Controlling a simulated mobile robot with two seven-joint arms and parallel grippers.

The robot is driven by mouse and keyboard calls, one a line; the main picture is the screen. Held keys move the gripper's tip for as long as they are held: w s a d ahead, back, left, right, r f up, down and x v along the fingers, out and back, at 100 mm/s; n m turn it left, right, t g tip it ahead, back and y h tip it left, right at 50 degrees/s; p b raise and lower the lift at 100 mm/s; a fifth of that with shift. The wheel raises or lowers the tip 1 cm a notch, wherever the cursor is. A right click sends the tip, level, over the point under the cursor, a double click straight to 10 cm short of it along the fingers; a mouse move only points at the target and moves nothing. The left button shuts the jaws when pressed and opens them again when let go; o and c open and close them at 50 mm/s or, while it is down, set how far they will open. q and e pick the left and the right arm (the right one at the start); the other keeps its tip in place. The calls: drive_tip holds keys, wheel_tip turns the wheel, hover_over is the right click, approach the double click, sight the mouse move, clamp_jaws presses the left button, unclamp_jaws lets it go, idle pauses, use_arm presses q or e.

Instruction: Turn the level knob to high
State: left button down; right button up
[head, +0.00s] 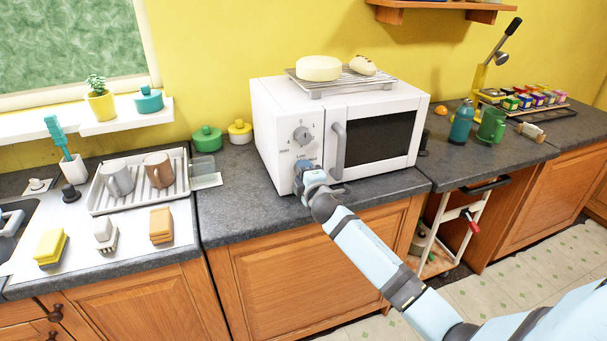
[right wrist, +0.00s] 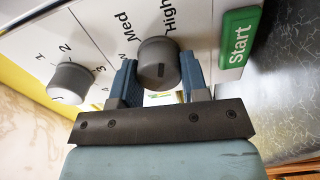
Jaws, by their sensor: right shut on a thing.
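The white microwave (head: 292,100) stands on the counter, its control panel left of the door. The level knob (right wrist: 157,58) is a round grey knob with a dark mark on its face, and the labels Med and High show above it in the right wrist view. My right gripper (head: 308,172) is at the lower panel and covers this knob in the head view. In the right wrist view the blue fingers of my right gripper (right wrist: 157,78) lie on either side of the knob and are shut on it. My left gripper is not in view.
A numbered timer knob (head: 302,134) is higher on the panel; it also shows in the right wrist view (right wrist: 70,83). A green Start button (right wrist: 238,40) is close to the fingers. A rack (head: 345,82) with food lies on the microwave. A dish tray (head: 182,185) stands left.

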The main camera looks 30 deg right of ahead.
drive_tip(key=shift+m, duration=1)
drive_tip(key=o, duration=0.9)
drive_tip(key=shift+o, duration=0.2)
drive_tip(key=v, duration=1.4)
drive_tip(key=shift+b, duration=0.3)
drive_tip(key=shift+d, duration=0.1)
